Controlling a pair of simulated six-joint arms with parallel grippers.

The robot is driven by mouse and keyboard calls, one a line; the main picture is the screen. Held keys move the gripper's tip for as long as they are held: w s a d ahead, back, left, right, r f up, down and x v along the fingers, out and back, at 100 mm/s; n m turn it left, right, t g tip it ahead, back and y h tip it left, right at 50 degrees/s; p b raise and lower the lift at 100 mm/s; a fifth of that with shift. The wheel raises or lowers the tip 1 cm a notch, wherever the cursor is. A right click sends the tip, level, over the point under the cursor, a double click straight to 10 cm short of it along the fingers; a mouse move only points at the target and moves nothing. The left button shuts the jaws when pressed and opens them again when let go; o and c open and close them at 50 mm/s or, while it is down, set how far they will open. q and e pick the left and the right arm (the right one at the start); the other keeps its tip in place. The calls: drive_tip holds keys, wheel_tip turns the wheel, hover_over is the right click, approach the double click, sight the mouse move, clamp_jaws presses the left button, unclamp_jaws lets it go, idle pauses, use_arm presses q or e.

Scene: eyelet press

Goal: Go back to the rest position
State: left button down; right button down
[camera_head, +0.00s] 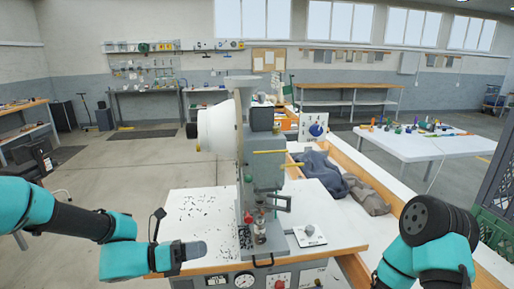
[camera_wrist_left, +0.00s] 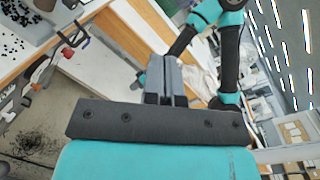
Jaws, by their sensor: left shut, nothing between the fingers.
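My left gripper (camera_head: 203,249) is low in the head view, over the front left part of the white worktop (camera_head: 185,222). Its grey fingers are together with nothing between them; they also show shut in the left wrist view (camera_wrist_left: 165,80). The eyelet press (camera_head: 263,165) stands upright to the right of the gripper, with a gap between them. It is grey-green with a white round housing (camera_head: 217,130) on its left. My right arm (camera_head: 432,250) comes in at the lower right of the head view; its gripper cannot be seen.
Small dark bits (camera_head: 200,207) lie scattered on the worktop left of the press. A small box with a knob (camera_head: 309,236) sits right of the press. Grey and brown cloth (camera_head: 335,180) lies in the wooden-edged tray behind. A gauge panel (camera_head: 244,280) is at the front edge.

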use_arm(q)
drive_tip(key=s+a+f+m+g+y, duration=0.1)
drive_tip(key=s+a+f+m+y, duration=0.1)
drive_tip(key=f+m, duration=0.7)
drive_tip(key=s+a+f+m+g+y, duration=0.2)
drive_tip(key=s+f+m+y, duration=0.3)
drive_tip(key=f, duration=1.3)
drive_tip(key=s+a+f+m+g+y, duration=0.2)
drive_tip(key=s+f+m+y, duration=0.2)
drive_tip(key=f+m, duration=0.9)
drive_tip(key=shift+a+f+y, duration=0.25)
drive_tip(key=shift+f+y, duration=0.3)
drive_tip(key=shift+y, duration=0.35)
drive_tip(key=shift+s, duration=0.1)
